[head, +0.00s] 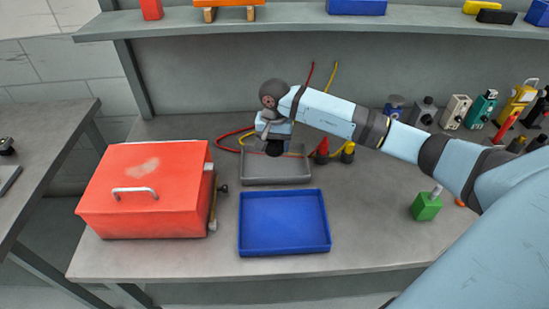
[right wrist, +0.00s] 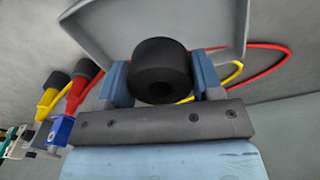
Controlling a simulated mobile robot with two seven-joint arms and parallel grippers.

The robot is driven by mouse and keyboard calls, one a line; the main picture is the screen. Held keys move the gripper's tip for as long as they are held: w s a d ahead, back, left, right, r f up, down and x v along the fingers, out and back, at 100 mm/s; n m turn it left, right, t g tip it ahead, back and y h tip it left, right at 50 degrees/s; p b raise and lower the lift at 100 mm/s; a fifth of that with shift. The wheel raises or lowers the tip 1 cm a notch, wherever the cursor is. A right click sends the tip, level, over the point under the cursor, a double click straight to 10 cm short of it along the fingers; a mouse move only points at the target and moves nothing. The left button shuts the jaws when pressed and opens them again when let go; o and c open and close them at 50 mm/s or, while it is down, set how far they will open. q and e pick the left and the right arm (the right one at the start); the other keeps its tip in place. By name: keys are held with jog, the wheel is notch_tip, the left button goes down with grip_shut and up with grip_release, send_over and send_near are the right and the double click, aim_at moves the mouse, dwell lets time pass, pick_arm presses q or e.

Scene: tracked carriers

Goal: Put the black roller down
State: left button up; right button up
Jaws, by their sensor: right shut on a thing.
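The black roller (right wrist: 160,70) is a short black cylinder with a hole in its end. My right gripper (right wrist: 160,82) is shut on it, with one blue finger on each side. In the head view the roller (head: 274,148) shows below my right gripper (head: 273,140), over the back part of the grey tray (head: 276,180). The grey tray's rim also shows behind the roller in the right wrist view (right wrist: 92,32). I cannot tell whether the roller touches the tray. My left gripper is not in view.
A blue tray (head: 284,251) lies in front of the grey one. A red box (head: 145,190) with a handle stands at the left. Red and yellow cables with plugs (head: 322,152) lie close to the grey tray. A green block (head: 426,207) and several devices (head: 456,112) stand at the right.

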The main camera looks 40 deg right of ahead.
aim_at(274, 166)
jog(key=shift+f, duration=3.05)
jog(key=shift+f, duration=0.25)
jog(key=o, duration=1)
jog(key=shift+r, duration=0.1)
jog(key=shift+r, duration=0.1)
jog(key=shift+r+p, duration=0.25)
jog(key=shift+p, duration=0.05)
notch_tip(274, 166, up, 12)
jog(key=shift+f+b, duration=0.15)
jog(key=shift+b, duration=0.55)
